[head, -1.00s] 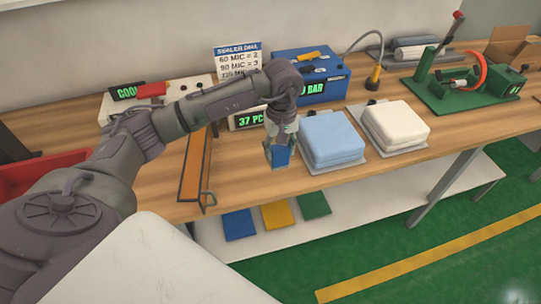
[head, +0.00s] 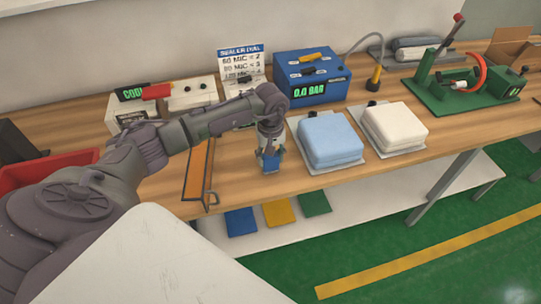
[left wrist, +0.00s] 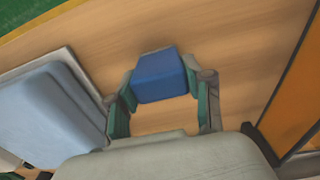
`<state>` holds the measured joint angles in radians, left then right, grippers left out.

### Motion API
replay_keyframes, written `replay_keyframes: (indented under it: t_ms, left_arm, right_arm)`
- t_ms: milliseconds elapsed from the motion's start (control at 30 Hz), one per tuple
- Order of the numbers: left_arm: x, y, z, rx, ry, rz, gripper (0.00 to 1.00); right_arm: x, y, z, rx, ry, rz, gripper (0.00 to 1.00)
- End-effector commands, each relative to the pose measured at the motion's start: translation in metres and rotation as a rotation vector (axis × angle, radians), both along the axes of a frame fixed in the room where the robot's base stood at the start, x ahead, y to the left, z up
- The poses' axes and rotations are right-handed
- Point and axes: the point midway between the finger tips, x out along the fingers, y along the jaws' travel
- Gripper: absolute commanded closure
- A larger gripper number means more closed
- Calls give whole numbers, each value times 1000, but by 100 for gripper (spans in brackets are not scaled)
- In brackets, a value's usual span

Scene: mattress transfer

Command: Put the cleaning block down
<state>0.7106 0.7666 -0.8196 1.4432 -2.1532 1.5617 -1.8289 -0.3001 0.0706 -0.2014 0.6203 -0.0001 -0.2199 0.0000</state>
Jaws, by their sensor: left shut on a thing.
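The cleaning block is a small blue block (head: 270,166) at the wooden table's front part, left of the light-blue mattress piece. My left gripper (head: 269,154) points down and is shut on it. In the left wrist view the block (left wrist: 160,76) sits between the two green-lined fingertips. The block is at or just above the wood; I cannot tell whether it touches. My right gripper is not in view.
A light-blue mattress piece (head: 331,139) and a white one (head: 396,126) lie on grey plates to the right. An orange strip tool (head: 197,170) lies to the left. A blue pump box (head: 312,80) stands behind. Bare wood (head: 237,180) lies around the block.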

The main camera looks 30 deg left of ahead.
Motion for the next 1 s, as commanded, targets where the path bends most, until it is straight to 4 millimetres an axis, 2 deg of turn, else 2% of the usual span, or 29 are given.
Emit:
replay_keyframes:
  t_ms: [67,100,233,600,667,767,1000]
  left_arm:
    - [0,0,-4,0,0,0,85]
    - [0,0,-2,0,0,0,44]
    - [0,0,-2,0,0,0,24]
    - [0,0,3,0,0,0,24]
    - [1,0,6,0,-3,0,24]
    - [1,1,22,2,-6,0,24]
    - [1,1,75,1,-6,0,24]
  right_arm:
    - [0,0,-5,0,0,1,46]
    - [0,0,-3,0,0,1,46]
    - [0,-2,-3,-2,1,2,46]
    - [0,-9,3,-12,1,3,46]
    - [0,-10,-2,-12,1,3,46]
    - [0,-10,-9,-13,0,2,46]
    - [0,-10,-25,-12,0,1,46]
